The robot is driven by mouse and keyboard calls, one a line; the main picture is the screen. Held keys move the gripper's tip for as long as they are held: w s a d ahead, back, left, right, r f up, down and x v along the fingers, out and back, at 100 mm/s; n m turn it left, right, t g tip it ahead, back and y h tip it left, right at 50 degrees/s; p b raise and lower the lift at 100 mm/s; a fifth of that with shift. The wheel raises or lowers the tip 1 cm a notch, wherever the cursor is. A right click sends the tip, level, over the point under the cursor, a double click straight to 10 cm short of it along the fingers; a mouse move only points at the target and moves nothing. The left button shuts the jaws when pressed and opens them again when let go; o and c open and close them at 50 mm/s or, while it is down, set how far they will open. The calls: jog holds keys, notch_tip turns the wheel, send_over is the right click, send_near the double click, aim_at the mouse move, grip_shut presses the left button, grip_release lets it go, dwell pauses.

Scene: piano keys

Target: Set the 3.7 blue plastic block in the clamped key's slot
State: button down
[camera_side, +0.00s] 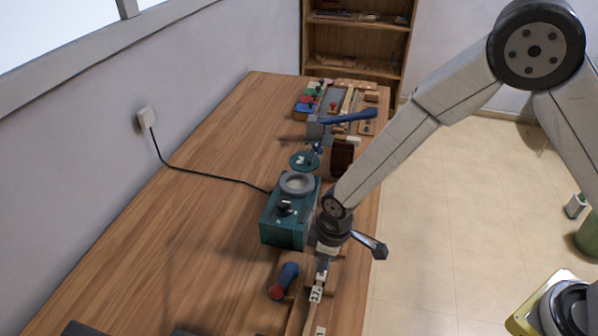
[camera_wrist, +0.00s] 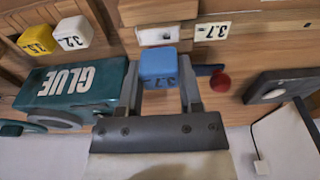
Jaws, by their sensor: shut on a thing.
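My gripper (camera_wrist: 160,82) is shut on the blue block (camera_wrist: 158,66), which is marked 3.7, in the wrist view. The block sits between the two grey fingers. A pale wooden piece with a whitish recess (camera_wrist: 158,36), apparently the key's slot, lies just beyond the block in the picture. A white 3.7 tag (camera_wrist: 211,31) is beside it. I cannot tell the block's height above the slot. In the side view my gripper (camera_side: 322,262) points down over the bench near the tag (camera_side: 316,294); the block cannot be made out there.
A teal glue box (camera_side: 284,226) stands close left of my gripper; its GLUE side (camera_wrist: 70,88) shows in the wrist view. Yellow 3.3 (camera_wrist: 37,40) and white 3.2 (camera_wrist: 72,33) blocks are nearby. A red-and-blue tool (camera_side: 284,281) lies on the bench (camera_side: 195,220), which is clear at left.

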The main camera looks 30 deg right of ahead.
jog(key=shift+f, duration=1.05)
dwell(2.3)
grip_release()
jog(key=shift+r, duration=0.2)
dwell(0.5)
jog(key=shift+r, duration=3.3)
jog(key=s+d+r+m, duration=0.4)
jog(key=d, duration=0.6)
jog(key=s+d+r+m+t+h, duration=0.1)
jog(key=s+d+r+m, duration=0.3)
jog(key=d, duration=0.6)
jog(key=shift+s+d+r+m+t, duration=0.2)
jog(key=shift+s+d+m+t, duration=0.1)
jog(key=shift+s+m, duration=0.3)
